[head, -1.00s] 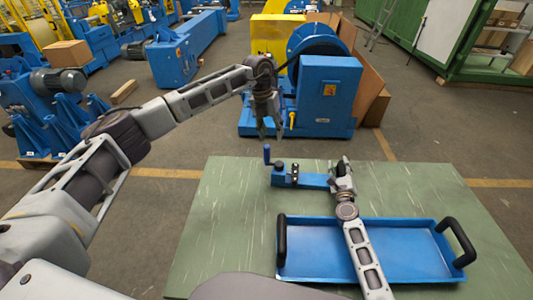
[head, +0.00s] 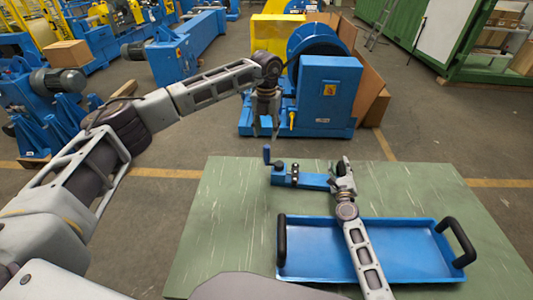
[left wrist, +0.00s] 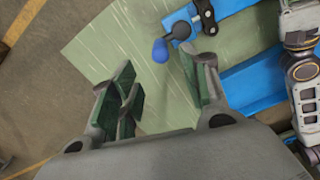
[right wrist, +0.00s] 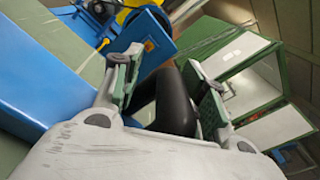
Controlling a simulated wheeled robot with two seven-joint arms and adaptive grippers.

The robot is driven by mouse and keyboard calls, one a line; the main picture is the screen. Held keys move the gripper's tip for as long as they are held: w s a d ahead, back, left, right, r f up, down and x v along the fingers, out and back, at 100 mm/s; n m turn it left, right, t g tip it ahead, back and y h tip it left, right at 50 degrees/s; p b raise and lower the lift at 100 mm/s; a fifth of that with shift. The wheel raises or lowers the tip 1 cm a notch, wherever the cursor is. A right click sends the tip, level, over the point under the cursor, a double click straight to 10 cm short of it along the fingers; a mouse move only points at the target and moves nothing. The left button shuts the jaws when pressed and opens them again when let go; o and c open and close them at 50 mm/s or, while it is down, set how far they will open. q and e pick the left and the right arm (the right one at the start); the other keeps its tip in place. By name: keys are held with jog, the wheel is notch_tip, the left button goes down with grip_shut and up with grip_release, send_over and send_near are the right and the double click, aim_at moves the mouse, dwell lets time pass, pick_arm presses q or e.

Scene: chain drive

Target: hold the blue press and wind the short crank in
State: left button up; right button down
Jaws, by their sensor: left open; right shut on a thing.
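The blue press (head: 315,181) lies on the green table top, with a short dark crank at its left end. The crank's blue knob (head: 267,149) stands upright; the left wrist view shows the knob (left wrist: 160,51) and dark crank arm (left wrist: 206,16) beyond my fingers. My left gripper (head: 265,132) is open and empty, above and apart from the knob. My right gripper (head: 340,168) is at the press's right end. In the right wrist view it is shut on a thick black handle (right wrist: 174,100). The handle's join to the press is hidden.
A blue tray (head: 410,232) with two black handles lies in front of the press, under my right forearm. The green table (head: 225,215) is clear to the left. A blue machine with a reel (head: 325,95) stands on the floor behind the table.

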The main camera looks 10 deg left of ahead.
aim_at(266, 152)
pick_arm(q)
notch_tip(266, 152, down, 11)
jog(key=shift+f, duration=0.2)
dwell(0.5)
jog(key=shift+c, duration=0.5)
grip_shut()
